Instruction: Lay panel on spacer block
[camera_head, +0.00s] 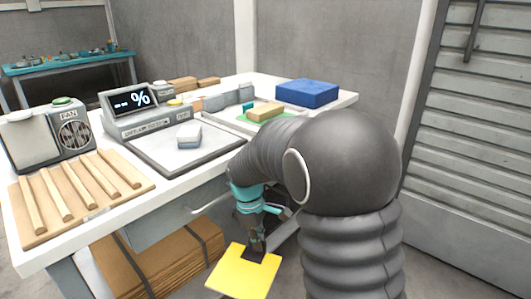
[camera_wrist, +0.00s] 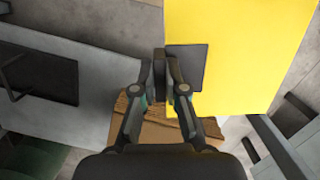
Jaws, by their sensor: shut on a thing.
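A yellow square panel (camera_head: 243,276) hangs low in front of the table, below the tabletop. My gripper (camera_head: 257,248) is shut on the panel near its upper edge. In the wrist view, the panel (camera_wrist: 245,50) fills the upper right, with a dark patch where my closed fingers (camera_wrist: 165,75) meet it. Which object is the spacer block I cannot tell for certain. A wooden block (camera_head: 266,111) lies on a green pad toward the back right of the table. A small white and blue-grey block (camera_head: 189,135) sits on the light plate in the middle.
The white table (camera_head: 45,249) also carries a wooden board with several slats (camera_head: 85,192), a fan unit (camera_head: 70,130), a percent display (camera_head: 131,101) and a blue box (camera_head: 307,93). Stacked cardboard (camera_head: 160,262) lies under the table edge. A shuttered wall stands at right.

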